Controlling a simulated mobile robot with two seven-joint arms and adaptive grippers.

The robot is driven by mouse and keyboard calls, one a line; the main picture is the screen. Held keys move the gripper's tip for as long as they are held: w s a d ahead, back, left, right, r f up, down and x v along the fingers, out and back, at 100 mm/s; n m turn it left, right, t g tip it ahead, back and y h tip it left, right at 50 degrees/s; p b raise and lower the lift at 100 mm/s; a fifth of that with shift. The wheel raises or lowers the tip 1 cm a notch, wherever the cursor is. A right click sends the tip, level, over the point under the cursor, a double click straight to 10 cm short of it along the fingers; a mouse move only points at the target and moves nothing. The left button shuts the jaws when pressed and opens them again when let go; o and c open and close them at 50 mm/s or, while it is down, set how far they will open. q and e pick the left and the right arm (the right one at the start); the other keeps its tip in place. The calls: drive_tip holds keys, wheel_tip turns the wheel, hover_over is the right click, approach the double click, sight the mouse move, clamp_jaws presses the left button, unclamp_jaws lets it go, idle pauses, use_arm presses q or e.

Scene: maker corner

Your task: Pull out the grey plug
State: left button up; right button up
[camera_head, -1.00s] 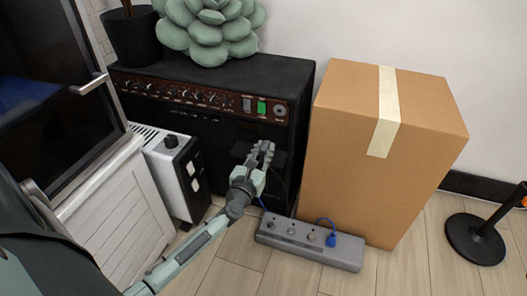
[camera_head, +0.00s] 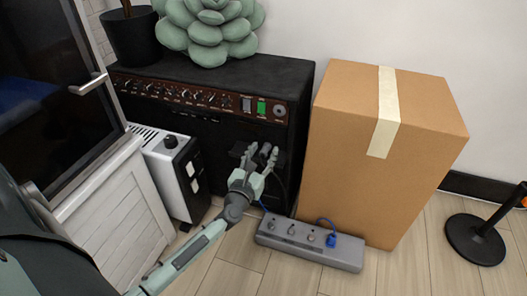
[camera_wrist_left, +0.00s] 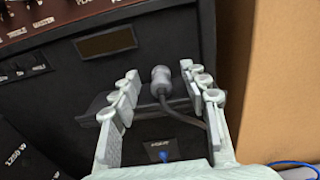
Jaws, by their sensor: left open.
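The grey plug (camera_wrist_left: 161,76) shows in the left wrist view, seated at the dark front panel of the black amplifier (camera_head: 210,135), with a dark cable running down and right from it. My left gripper (camera_head: 262,155) is open in front of the amplifier's lower right face. In the left wrist view its fingers (camera_wrist_left: 163,92) stand on either side of the plug, apart from it, with the plug a little ahead between the tips. In the head view the plug is hidden by the gripper. My right gripper is not in view.
A cardboard box (camera_head: 370,165) stands close on the right of the amplifier. A grey power strip (camera_head: 310,246) with a blue plug (camera_head: 331,240) lies on the floor in front. A white heater-like unit (camera_head: 172,165) stands on the left. A blue connector (camera_wrist_left: 163,155) sits below the grey plug.

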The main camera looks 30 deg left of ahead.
use_arm(q)
drive_tip(key=v, duration=1.1)
